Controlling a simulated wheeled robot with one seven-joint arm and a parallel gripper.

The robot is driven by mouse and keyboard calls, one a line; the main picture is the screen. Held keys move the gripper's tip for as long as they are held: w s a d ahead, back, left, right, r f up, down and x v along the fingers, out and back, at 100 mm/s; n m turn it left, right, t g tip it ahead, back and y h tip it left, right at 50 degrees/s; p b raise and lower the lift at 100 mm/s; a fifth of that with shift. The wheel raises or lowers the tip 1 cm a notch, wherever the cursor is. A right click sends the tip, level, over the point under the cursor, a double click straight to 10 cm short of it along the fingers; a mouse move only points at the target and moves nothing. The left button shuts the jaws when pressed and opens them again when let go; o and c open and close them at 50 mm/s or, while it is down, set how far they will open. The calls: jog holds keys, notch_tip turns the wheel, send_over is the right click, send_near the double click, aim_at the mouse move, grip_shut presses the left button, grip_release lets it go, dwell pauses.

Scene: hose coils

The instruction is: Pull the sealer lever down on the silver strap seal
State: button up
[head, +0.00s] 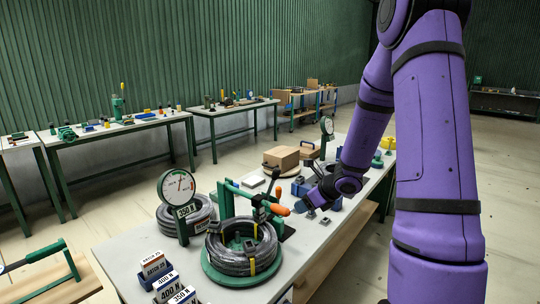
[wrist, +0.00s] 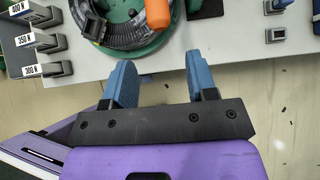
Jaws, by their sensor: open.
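A coil of grey hose (head: 232,256) lies on a round green base (head: 215,280), with a yellow strap around it. Small grey pieces sit on the coil; I cannot tell which is the silver strap seal. A green frame (head: 226,200) stands over the coil with a lever ending in an orange handle (head: 277,209). The orange handle (wrist: 157,13) also shows in the wrist view, at the top edge, beyond my fingertips. My gripper (wrist: 160,62) is open and empty, apart from the handle. In the head view my gripper is right of the coil.
Labelled blocks (head: 168,284) stand at the table's near left. A dial gauge (head: 178,187) and a second coil (head: 198,212) stand behind the green base. Cardboard boxes (head: 281,158) are farther back. A small grey block (wrist: 275,35) sits at right in the wrist view.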

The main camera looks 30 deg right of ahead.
aim_at(289, 212)
jog(key=shift+w+f, duration=0.1)
jog(key=shift+x, duration=4.25)
jog(key=shift+w+a, duration=0.1)
jog(key=c, duration=0.8)
